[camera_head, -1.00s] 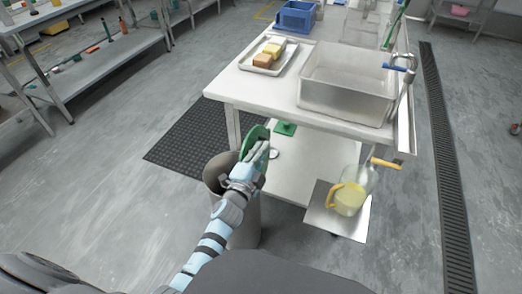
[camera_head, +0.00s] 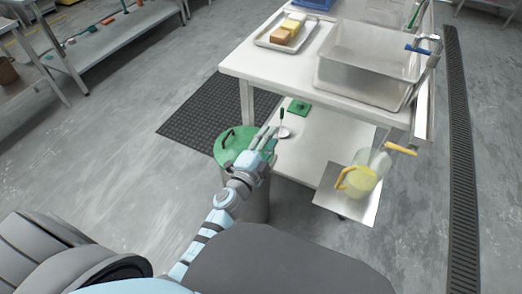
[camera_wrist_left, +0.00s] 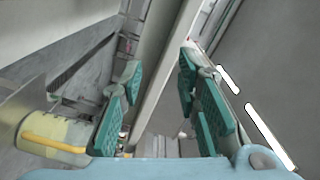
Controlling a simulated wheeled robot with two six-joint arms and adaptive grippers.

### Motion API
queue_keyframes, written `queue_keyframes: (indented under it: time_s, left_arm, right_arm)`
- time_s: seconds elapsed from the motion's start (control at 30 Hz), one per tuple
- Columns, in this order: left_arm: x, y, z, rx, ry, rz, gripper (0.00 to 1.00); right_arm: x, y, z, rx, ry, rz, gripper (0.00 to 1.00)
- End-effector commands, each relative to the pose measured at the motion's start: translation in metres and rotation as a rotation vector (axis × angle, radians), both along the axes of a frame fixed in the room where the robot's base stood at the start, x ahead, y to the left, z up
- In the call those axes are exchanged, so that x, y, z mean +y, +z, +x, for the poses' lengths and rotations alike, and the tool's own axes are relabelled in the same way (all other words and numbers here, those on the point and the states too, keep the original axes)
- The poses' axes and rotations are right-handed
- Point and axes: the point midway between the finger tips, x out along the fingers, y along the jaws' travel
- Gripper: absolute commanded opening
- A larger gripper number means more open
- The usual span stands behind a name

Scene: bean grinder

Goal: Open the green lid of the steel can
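The steel can (camera_head: 257,203) stands on the floor in front of the table, partly hidden by my left arm. Its round green lid (camera_head: 232,152) lies roughly flat over the can's top, with a dark arched handle (camera_head: 226,137) on its left part. My left gripper (camera_head: 269,138) is over the right side of the lid and hides part of it. In the left wrist view, its teal-padded fingers (camera_wrist_left: 157,100) are apart with nothing between them. Whether the gripper touches the lid cannot be told. My right gripper is not in view.
The white table (camera_head: 270,72) stands just beyond the can, with a tray (camera_head: 266,40) and a steel basin (camera_head: 360,82) on it. A jug with a yellow handle (camera_head: 357,180) is to the right on a metal plate (camera_head: 328,200). Floor left of the can is clear.

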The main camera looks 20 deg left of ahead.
Motion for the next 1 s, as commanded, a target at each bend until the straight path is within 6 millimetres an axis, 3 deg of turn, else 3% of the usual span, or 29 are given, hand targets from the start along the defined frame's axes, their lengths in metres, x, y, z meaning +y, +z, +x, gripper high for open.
queue_keyframes:
  time_s: [0.1,0.3,0.87,0.93,1.0]
  left_arm:
    - [0.002,-0.001,-0.037,0.004,0.000,0.000,0.30]
    - [0.004,-0.001,-0.075,0.004,-0.001,-0.002,0.30]
    - [0.005,-0.001,-0.080,0.006,0.000,-0.003,0.30]
    - [0.007,-0.010,-0.082,0.037,0.006,-0.027,0.30]
    - [0.011,-0.036,-0.088,0.124,0.024,-0.091,0.30]
  right_arm:
    - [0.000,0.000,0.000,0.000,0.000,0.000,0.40]
    - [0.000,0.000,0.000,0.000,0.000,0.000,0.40]
    - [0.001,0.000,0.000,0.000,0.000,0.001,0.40]
    - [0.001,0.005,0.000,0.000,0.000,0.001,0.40]
    - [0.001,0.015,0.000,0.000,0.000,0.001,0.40]
